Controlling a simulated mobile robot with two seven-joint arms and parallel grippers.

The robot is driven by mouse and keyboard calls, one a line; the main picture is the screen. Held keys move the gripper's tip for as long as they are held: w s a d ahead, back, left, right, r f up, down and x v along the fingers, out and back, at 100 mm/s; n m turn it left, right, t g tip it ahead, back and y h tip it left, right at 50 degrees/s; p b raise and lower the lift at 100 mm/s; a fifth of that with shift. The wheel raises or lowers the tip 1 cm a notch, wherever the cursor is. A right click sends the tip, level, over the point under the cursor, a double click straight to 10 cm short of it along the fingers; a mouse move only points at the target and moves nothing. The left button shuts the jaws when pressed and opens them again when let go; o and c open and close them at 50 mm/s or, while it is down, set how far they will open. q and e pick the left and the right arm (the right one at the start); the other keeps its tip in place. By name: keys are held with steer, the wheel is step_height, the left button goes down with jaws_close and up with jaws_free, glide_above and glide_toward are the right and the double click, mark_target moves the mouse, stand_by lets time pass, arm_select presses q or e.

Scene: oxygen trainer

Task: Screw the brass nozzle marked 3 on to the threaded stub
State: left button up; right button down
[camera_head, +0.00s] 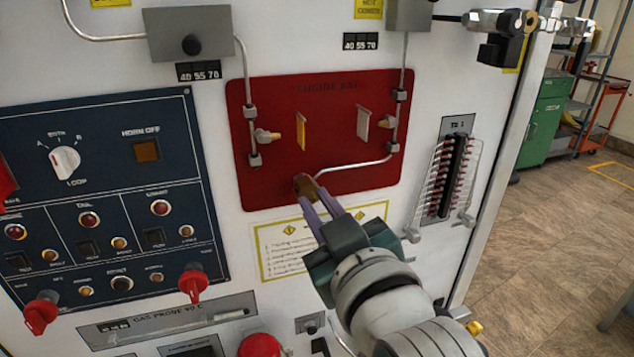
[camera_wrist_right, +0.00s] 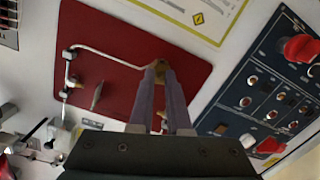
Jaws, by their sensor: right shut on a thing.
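A small brass nozzle (camera_head: 303,183) is at the lower middle of the red panel, between the fingertips of my right gripper (camera_head: 312,193). In the right wrist view, the brass nozzle (camera_wrist_right: 159,65) shows at the tips of my shut right gripper (camera_wrist_right: 161,74). The nozzle is at the left end of a thin bent pipe (camera_head: 345,167). The threaded stub cannot be made out; the nozzle and fingers cover that pipe end. I cannot tell whether the nozzle is threaded on or only touching. No number is readable on it. My left gripper is not in view.
A dark switch panel (camera_head: 110,215) with red knobs is left. A connector strip (camera_head: 453,175) is right. A yellow-edged label (camera_head: 280,250) is below.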

steer(key=m, duration=0.2)
steer(key=w+d+m+b, duration=0.1)
steer(key=m, duration=0.5)
steer(key=shift+w+d+r+t, duration=0.15)
steer(key=shift+d+r+t, duration=0.15)
steer(key=shift+d, duration=0.1)
steer(key=c, duration=1)
jaws_free()
steer(key=shift+o, duration=0.6)
steer(key=shift+s+d+r+p, duration=0.1)
steer(key=shift+s+r+p, duration=0.1)
steer(key=shift+r+p, duration=0.15)
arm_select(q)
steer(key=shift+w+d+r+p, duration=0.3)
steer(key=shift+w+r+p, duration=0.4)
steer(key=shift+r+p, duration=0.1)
arm_select(e)
steer(key=n, duration=0.3)
steer(key=shift+d+r+n, duration=0.1)
steer(key=shift+r+n, duration=0.2)
steer(key=shift+r, duration=0.05)
